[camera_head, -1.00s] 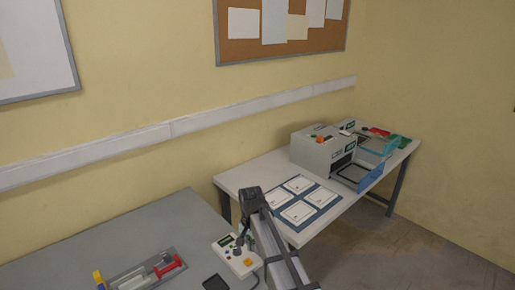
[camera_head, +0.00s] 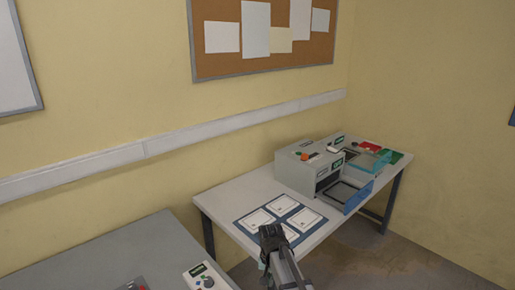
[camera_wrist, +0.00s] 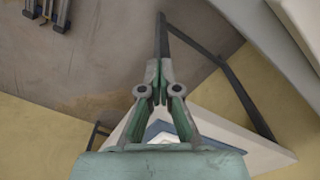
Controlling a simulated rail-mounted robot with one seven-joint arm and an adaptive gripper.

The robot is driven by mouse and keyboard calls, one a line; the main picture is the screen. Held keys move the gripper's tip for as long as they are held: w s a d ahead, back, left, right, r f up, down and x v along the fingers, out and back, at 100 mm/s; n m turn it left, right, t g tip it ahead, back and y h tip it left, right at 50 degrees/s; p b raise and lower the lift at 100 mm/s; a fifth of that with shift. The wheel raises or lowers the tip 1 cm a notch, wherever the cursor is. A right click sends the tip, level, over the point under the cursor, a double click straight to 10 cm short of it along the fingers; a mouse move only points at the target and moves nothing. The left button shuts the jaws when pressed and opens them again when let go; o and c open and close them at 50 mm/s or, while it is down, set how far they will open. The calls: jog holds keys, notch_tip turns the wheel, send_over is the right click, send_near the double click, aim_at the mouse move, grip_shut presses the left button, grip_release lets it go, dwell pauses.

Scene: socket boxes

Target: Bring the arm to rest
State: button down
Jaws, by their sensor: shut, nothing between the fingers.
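My arm (camera_head: 280,262) rises from the bottom of the head view, in front of the near edge of the right table. My gripper (camera_wrist: 160,66) is in the middle of the wrist view, its two fingers together with nothing between them.
The right table (camera_head: 222,199) carries a blue mat (camera_head: 285,202) with several white plates, a grey machine (camera_head: 297,176), a blue-rimmed tray and red and green items. A grey bench (camera_head: 115,262) with a control box (camera_head: 200,279) is at lower left. Floor (camera_head: 385,265) shows at right.

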jog(key=s+d+f+n, duration=0.3)
jog(key=s+d+f, duration=0.7)
jog(key=s+d, duration=0.4)
jog(key=s+f+g+b, duration=0.2)
jog(key=s+f+g, duration=0.1)
jog(key=s+f, duration=0.8)
jog(key=s+a+f+g+b, duration=0.1)
jog(key=s+f+g+b, duration=0.1)
jog(key=s+f, duration=0.9)
jog(key=s+g, duration=0.1)
jog(key=s, duration=0.6)
jog(key=shift+s+f+g, duration=0.25)
jog(key=shift+f+g, duration=0.1)
jog(key=shift+g, duration=0.05)
jog(key=shift+a, duration=0.1)
